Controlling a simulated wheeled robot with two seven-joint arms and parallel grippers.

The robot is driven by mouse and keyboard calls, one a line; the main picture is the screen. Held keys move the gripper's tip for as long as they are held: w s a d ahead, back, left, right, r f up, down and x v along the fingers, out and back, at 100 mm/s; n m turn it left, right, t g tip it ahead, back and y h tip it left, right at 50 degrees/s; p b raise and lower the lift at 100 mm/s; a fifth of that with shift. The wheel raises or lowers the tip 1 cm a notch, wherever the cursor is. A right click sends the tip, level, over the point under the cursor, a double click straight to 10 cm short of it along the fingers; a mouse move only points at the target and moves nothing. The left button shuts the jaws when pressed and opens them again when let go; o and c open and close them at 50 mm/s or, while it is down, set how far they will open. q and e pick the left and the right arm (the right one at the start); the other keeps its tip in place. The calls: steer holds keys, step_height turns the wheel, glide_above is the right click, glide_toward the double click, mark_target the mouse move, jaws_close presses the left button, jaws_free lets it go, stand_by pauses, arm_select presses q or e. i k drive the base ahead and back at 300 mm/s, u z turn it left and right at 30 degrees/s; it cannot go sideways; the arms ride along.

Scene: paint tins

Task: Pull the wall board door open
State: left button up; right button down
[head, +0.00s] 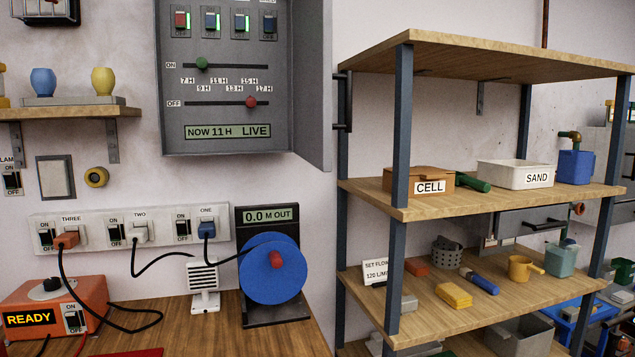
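The wall board (224,140) is a grey box on the wall at the upper left, its top cut off by the picture edge. Its door (313,80) stands open at the right side, sticking out from the wall. A dark bar handle (348,100) shows at the door's outer edge, close to the shelf post. The inside is exposed: several small switches with green lights, two sliders with a green and a red knob, and a display reading "NOW 11 H LIVE". Neither of my grippers is in view.
A wooden shelf rack (400,130) stands right of the door, with its post near the handle. A wooden bench (190,330) below holds a blue reel (270,285) and an orange "READY" box (45,305). A socket strip (95,232) is on the wall.

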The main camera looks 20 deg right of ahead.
mark_target(312, 20)
steer(key=u, duration=1.15)
steer(key=i, duration=0.95)
steer(key=z, duration=1.15)
